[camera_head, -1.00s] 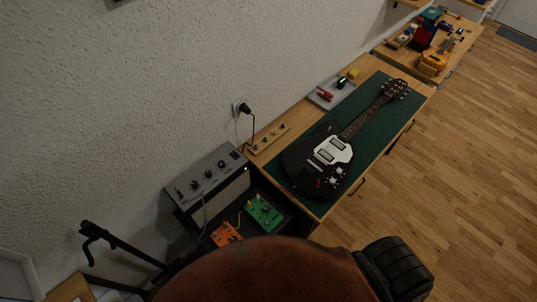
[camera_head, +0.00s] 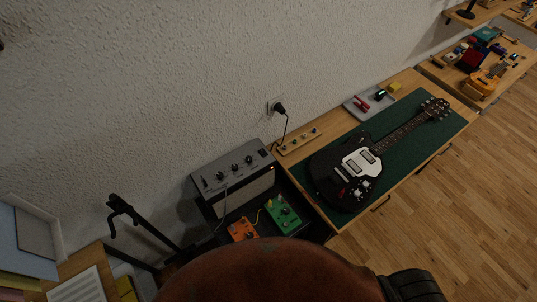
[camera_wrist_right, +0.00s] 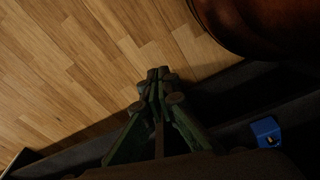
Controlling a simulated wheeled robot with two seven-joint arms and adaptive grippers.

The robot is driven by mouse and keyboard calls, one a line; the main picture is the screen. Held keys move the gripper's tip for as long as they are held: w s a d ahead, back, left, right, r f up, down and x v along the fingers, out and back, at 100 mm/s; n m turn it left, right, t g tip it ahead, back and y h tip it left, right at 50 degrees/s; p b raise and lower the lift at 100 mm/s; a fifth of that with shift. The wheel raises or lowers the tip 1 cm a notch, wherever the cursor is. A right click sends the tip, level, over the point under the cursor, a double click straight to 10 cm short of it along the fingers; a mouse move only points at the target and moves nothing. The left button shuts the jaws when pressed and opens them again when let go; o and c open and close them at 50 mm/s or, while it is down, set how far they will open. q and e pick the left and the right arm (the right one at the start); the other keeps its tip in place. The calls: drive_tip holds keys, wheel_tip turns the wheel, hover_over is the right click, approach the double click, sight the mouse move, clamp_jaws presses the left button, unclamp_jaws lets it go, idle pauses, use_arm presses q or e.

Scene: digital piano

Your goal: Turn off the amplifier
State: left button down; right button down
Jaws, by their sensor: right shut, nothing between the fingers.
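The amplifier (camera_head: 235,176) is a grey and black box against the wall in the head view. Its top panel has several dark knobs, and a small orange light (camera_head: 272,167) shows at the panel's right end. A cable runs from the panel down the front. My right gripper (camera_wrist_right: 160,75) shows in the right wrist view, shut and empty, over wood floor and a dark edge. The amplifier is not visible in that view. Neither gripper shows in the head view.
An orange pedal (camera_head: 242,230) and a green pedal (camera_head: 283,214) sit in front of the amplifier. A black guitar (camera_head: 345,172) lies on a green mat to the right. A black stand (camera_head: 135,216) is at the left. A blue box (camera_wrist_right: 266,131) shows in the wrist view.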

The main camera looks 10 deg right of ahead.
drive_tip(key=w+r, duration=0.9)
drive_tip(key=r, duration=0.1)
drive_tip(key=w+d+r+m+t, duration=0.1)
drive_tip(key=w+r, duration=0.2)
drive_tip(key=r, duration=1.2)
drive_tip(key=w+d+r+t, duration=0.1)
drive_tip(key=w+r, duration=0.1)
drive_tip(key=r, duration=1.4)
drive_tip(key=w+a+r+t, duration=0.2)
drive_tip(key=w+a+t, duration=0.1)
drive_tip(key=w, duration=0.5)
drive_tip(key=w+a+r+n+t+y, duration=0.1)
drive_tip(key=w+a+t, duration=0.15)
drive_tip(key=w, duration=0.45)
drive_tip(key=w+a+r+t, duration=0.2)
drive_tip(key=w+a+t, duration=0.1)
drive_tip(key=w, duration=0.5)
drive_tip(key=w+a+r+n+t+y, duration=0.3)
drive_tip(key=w+a+r+t+y, duration=0.1)
drive_tip(key=a, duration=0.6)
drive_tip(key=w+r+y, duration=0.1)
drive_tip(key=w+r, duration=0.1)
drive_tip(key=w, duration=0.1)
drive_tip(key=shift+w+y, duration=0.4)
drive_tip(key=shift+r+t, duration=0.1)
drive_tip(key=shift+t, duration=0.15)
